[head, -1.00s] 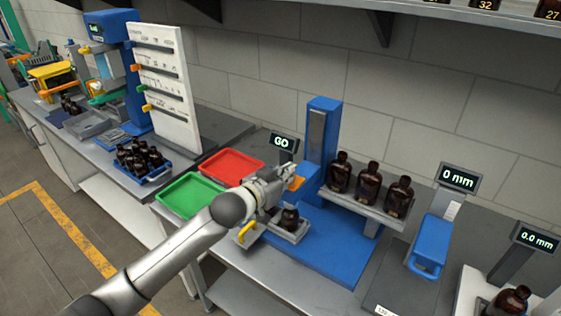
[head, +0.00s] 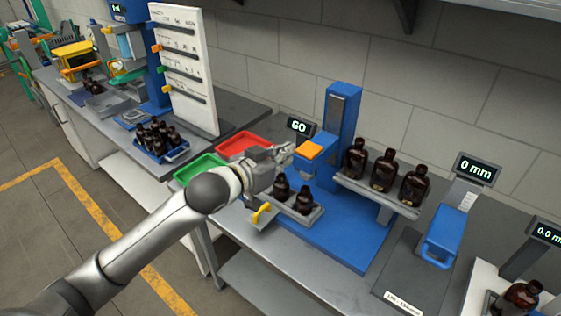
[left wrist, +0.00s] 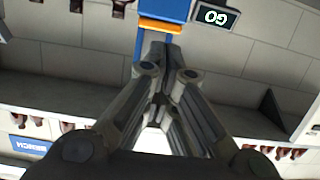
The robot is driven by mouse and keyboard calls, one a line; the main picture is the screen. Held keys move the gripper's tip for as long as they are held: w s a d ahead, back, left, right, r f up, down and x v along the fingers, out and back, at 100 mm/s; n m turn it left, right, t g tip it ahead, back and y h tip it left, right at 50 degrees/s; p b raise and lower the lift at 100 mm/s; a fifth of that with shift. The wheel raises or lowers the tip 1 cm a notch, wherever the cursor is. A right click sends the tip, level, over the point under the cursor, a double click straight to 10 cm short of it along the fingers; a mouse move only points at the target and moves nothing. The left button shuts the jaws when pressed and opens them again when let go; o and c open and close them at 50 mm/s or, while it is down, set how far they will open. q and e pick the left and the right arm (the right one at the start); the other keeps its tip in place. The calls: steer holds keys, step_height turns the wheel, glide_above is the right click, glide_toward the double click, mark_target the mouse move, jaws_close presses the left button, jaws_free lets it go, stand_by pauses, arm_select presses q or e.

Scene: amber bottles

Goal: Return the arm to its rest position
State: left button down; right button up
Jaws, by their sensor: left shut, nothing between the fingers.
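My left gripper (head: 283,152) is shut and empty in the head view. It is above the bench, between the red tray (head: 245,143) and the orange-topped part (head: 309,150) of the blue station (head: 342,118). In the left wrist view my left gripper (left wrist: 168,48) shows its fingers together, with the station's blue column behind them. Below it, two amber bottles (head: 304,200) stand in a grey tray (head: 318,214) on the station's blue base. My arm partly covers the green tray (head: 187,173). My right gripper is not in view.
Several amber bottles (head: 384,170) stand on a raised grey shelf right of the column. A GO display (head: 299,127) stands behind the gripper. A blue crate of bottles (head: 172,157) is at left. A 0 mm gauge (head: 478,168) and another bottle (head: 521,297) are at right.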

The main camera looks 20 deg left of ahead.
arm_select(q)
steer(key=shift+s+a+r, duration=0.15)
steer(key=shift+s+a, duration=0.05)
steer(key=shift+s, duration=0.35)
